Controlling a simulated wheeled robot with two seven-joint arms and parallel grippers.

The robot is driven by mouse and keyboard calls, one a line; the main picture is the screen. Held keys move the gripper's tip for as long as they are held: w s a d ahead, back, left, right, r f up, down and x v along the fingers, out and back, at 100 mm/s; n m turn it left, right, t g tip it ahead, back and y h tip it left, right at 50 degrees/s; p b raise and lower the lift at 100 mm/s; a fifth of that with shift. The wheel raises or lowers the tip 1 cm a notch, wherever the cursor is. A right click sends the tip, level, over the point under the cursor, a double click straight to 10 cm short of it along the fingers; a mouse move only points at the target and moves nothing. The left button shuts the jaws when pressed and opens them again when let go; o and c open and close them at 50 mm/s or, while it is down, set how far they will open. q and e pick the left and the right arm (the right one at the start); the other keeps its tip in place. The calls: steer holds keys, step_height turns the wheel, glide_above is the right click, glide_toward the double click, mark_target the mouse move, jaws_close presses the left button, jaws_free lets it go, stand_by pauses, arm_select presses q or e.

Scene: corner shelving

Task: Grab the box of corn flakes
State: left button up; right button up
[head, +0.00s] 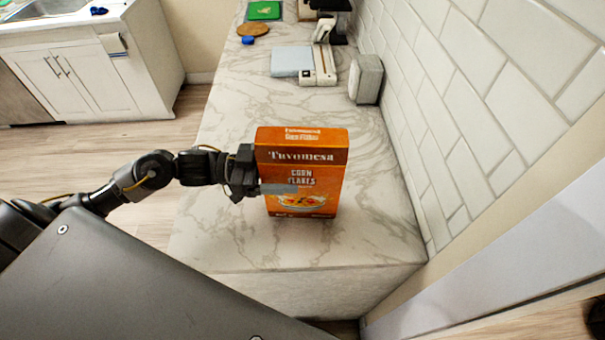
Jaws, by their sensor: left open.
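The orange and brown corn flakes box (325,180) stands upright on the marble counter (215,225), near its front end. My left gripper (275,188) is at the left side of the box, its fingers pointing right. One grey finger lies across the box's front face, below the brand name. The other finger is hidden, so I cannot tell whether it is behind the box or whether either finger touches it. The gripper is open. My right gripper is not in view.
A white tiled wall (470,130) runs along the counter's right side. Farther back stand a grey block (366,79), a white device with a pale blue plate (292,61), a wooden disc (253,29) and a green item (264,10). The counter right of the box is clear.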

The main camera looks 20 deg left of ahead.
arm_select(q)
steer(key=c, duration=1.2)
steer(key=shift+c, duration=0.2)
